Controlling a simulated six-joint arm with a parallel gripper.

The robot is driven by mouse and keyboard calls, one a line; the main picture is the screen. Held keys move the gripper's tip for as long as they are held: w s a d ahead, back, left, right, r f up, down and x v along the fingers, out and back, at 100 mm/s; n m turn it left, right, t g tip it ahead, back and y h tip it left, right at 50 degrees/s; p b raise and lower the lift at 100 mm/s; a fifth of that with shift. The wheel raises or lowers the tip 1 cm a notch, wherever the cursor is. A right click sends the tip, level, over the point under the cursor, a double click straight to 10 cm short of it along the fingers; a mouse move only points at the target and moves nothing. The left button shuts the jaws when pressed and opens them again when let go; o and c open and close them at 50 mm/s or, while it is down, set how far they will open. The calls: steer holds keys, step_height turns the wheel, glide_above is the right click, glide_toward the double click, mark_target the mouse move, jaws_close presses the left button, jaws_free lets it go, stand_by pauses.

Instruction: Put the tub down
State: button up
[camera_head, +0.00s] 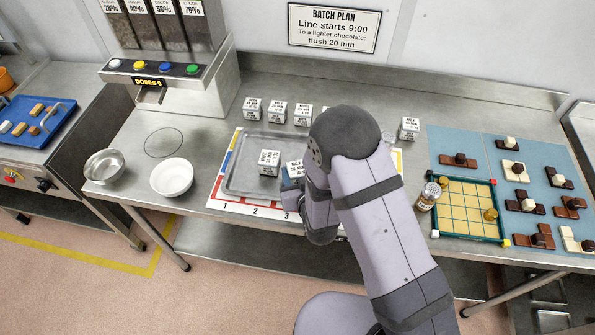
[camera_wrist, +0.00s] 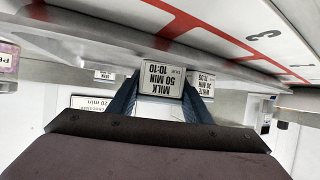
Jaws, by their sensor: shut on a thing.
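My gripper (camera_wrist: 162,98) has its blue fingers on either side of a small white tub (camera_wrist: 162,78), shut on it. The tub's label reads MILK, 50 MIN, 10-10, upside down in the wrist view. In the head view the held tub (camera_head: 295,168) shows beside my gripper (camera_head: 292,184), over the grey tray's front right part and partly hidden by my arm. I cannot tell whether its base touches the tray. Another white tub (camera_head: 269,161) stands on the tray (camera_head: 236,180), just left of the held one.
The tray lies on a numbered board (camera_head: 222,204) with a red edge. Several labelled tubs (camera_head: 277,112) stand in a row behind it, one (camera_head: 409,128) farther right. A white bowl (camera_head: 171,177) and a dispenser (camera_head: 165,80) are left. A jar (camera_head: 428,196) and grid board (camera_head: 462,236) are right.

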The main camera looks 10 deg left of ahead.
steer(key=shift+f, duration=0.2)
steer(key=shift+f+b, duration=0.15)
steer(key=shift+b, duration=0.15)
steer(key=o, duration=0.8)
steer(key=shift+o, duration=0.2)
steer(key=shift+r, duration=0.25)
steer(key=shift+s+d, duration=0.1)
steer(key=shift+s, duration=0.25)
steer(key=shift+b+v, duration=0.35)
steer(key=shift+v, duration=3.1)
steer(key=shift+r, duration=0.1)
steer(key=shift+w, duration=0.1)
